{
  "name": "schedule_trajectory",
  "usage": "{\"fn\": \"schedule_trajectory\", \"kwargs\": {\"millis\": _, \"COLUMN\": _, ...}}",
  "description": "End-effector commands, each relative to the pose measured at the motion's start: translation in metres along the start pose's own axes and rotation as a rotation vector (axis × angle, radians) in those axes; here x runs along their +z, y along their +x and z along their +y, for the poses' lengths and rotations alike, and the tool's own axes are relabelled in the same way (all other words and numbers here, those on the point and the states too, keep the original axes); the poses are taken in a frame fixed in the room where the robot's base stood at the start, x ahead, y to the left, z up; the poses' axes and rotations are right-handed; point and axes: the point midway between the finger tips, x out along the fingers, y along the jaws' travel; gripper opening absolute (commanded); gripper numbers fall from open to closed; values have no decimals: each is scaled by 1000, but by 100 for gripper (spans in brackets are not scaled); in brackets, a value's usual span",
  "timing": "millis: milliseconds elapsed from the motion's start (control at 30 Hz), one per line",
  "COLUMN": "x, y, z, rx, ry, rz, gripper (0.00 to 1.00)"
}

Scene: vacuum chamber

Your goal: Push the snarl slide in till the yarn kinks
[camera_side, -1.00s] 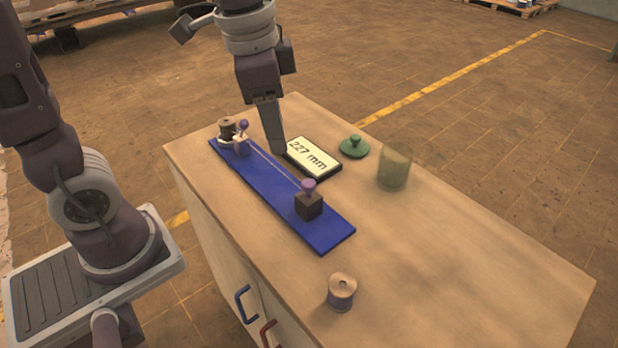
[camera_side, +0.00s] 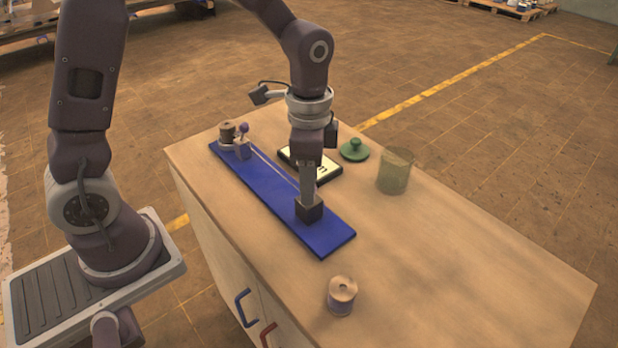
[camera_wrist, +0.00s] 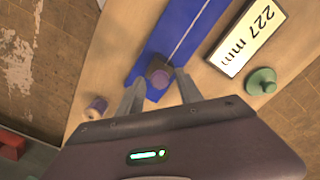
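A dark block (camera_side: 310,211) with a purple knob (camera_wrist: 160,79) on top, which looks like the slide, sits toward the near end of the blue board (camera_side: 268,196). A pale yarn (camera_wrist: 184,44) runs along the board from the block to a small clamp (camera_side: 243,151) with a purple ball, by a spool (camera_side: 227,132) at the far end. The yarn looks straight. My gripper (camera_side: 308,195) is down at the block. In the wrist view its fingers (camera_wrist: 160,77) stand apart on either side of the knob, with visible gaps. The side view hides the knob behind my gripper.
A display (camera_wrist: 249,38) reading 227 mm lies beside the board. A green knobbed lid (camera_side: 354,150) and a greenish transparent cup (camera_side: 395,171) stand to the right. A loose spool (camera_side: 341,295) stands near the front edge. The right of the tabletop (camera_side: 480,240) is clear.

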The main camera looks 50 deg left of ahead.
Motion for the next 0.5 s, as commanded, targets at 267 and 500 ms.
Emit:
{"fn": "schedule_trajectory", "kwargs": {"millis": 267, "x": 0, "y": 0, "z": 0, "rx": 0, "ry": 0, "rz": 0, "gripper": 0}}
{"fn": "schedule_trajectory", "kwargs": {"millis": 500, "x": 0, "y": 0, "z": 0, "rx": 0, "ry": -1, "rz": 1, "gripper": 0}}
